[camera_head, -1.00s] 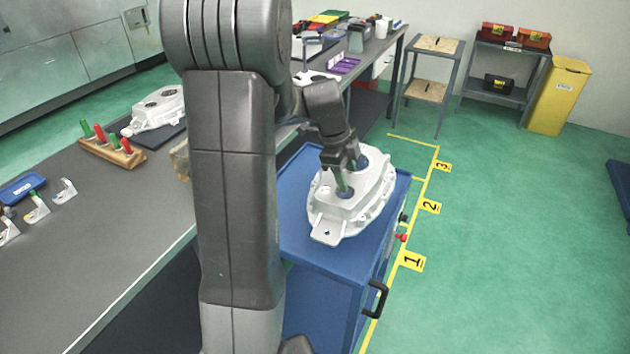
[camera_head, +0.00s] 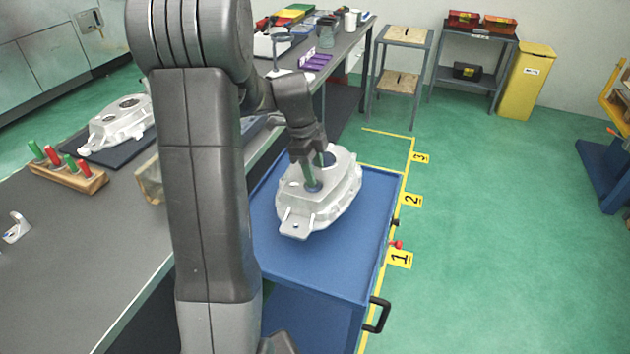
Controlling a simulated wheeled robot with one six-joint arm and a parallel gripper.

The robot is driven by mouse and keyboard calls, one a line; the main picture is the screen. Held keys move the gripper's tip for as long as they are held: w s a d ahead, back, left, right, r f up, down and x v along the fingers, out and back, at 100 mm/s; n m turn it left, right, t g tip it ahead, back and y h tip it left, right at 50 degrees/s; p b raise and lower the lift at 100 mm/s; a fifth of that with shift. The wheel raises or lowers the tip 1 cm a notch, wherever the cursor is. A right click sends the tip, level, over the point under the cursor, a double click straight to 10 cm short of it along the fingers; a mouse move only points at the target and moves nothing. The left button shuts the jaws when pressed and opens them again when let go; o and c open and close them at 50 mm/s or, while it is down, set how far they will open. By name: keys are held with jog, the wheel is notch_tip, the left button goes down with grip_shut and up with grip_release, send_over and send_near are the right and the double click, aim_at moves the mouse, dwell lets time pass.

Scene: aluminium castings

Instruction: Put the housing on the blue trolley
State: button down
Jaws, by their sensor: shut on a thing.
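The grey-white cast housing (camera_head: 332,199) is over the top of the blue trolley (camera_head: 345,262), towards its back left. It looks about level, with its lug towards me. I cannot tell whether its underside touches the trolley top. My gripper (camera_head: 317,172) comes down on the housing from above and is shut on it near its round openings. Greenish finger parts reach down at the openings, and the exact contact is partly hidden. My own arm hides the trolley's left part.
A similar casting (camera_head: 118,124) lies on a dark mat on the grey bench (camera_head: 75,245), near a wooden rack (camera_head: 68,177) of green and red handles. Bare trolley top lies in front of and right of the housing. Open floor is at right.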

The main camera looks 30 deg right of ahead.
aim_at(314, 191)
jog(key=shift+w+a+x, duration=0.15)
jog(key=shift+w+x, duration=0.05)
jog(key=shift+x, duration=0.95)
jog(key=shift+w+a+x, duration=0.15)
jog(key=shift+w+x, duration=0.05)
jog(key=shift+x, duration=0.95)
jog(key=shift+w+a+x, duration=0.2)
jog(key=shift+x, duration=0.95)
jog(key=shift+f, duration=0.3)
jog(key=shift+d+f, duration=0.1)
jog(key=c, duration=0.8)
grip_release()
jog(key=shift+o, duration=0.2)
jog(key=v, duration=1.2)
